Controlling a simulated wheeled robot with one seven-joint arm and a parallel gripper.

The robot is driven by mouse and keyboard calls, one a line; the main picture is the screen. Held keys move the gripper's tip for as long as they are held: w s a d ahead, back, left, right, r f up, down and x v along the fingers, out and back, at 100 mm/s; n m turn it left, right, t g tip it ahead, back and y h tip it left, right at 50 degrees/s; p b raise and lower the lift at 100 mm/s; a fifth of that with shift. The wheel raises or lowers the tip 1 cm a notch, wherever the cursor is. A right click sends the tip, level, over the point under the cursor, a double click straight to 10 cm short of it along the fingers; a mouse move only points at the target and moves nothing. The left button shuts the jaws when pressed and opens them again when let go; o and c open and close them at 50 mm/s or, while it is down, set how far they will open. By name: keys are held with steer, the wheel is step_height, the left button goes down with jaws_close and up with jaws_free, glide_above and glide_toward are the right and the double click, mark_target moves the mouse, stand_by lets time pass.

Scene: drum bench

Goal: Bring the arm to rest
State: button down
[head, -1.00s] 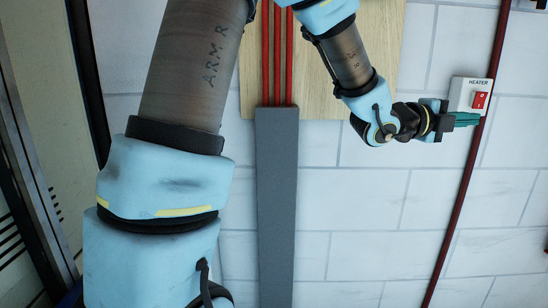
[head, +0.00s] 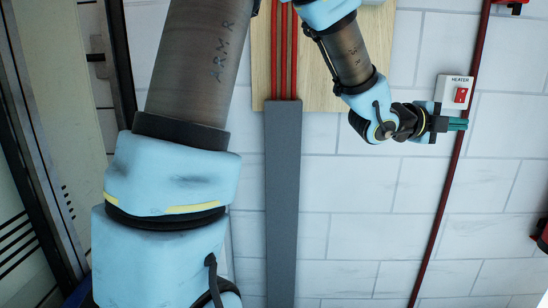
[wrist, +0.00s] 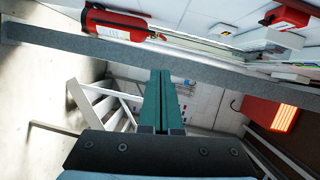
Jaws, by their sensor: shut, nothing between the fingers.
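My gripper (head: 466,124) shows at the upper right of the head view, pointing right. Its green fingers are shut with nothing between them. They appear in front of the wall, just below the white heater switch box (head: 454,92) with its red rocker; I cannot tell whether they touch anything. My arm runs down the left and across the top of the head view. In the wrist view the fingers (wrist: 160,100) lie side by side, pressed together and empty.
A grey duct (head: 282,200) runs down the tiled wall below a wooden board (head: 325,95) with red pipes. A dark red pipe (head: 437,215) runs beside the switch.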

steer(key=w+a+f+n+t+y+p, duration=0.1)
steer(key=w+a+f+n+y, duration=0.2)
steer(key=a+n, duration=0.35)
steer(key=w+a+f+n+t+y+p, duration=0.1)
steer(key=w+a+f+n+y, duration=0.25)
steer(key=a, duration=0.55)
steer(key=w+a+f+n+t+y+p, duration=0.1)
steer(key=w+a+f+n+y+p, duration=0.15)
steer(key=a+n+y, duration=0.4)
steer(key=s+a+f+n+g+y+p, duration=0.1)
steer(key=s+a+n, duration=0.3)
steer(key=a, duration=0.4)
steer(key=s+a+f+n+g+y, duration=0.1)
steer(key=s+a+f+n+g, duration=0.1)
steer(key=s+a+n, duration=0.3)
steer(key=s+a+f+n+g+y+p, duration=0.1)
steer(key=s+a+f+n+g, duration=0.1)
steer(key=a, duration=0.8)
steer(key=s+n+g, duration=0.1)
steer(key=s+n, duration=0.1)
steer(key=s, duration=0.1)
steer(key=shift+a+n+p, duration=0.3)
steer(key=shift+a+n, duration=0.05)
steer(key=shift+w, duration=0.1)
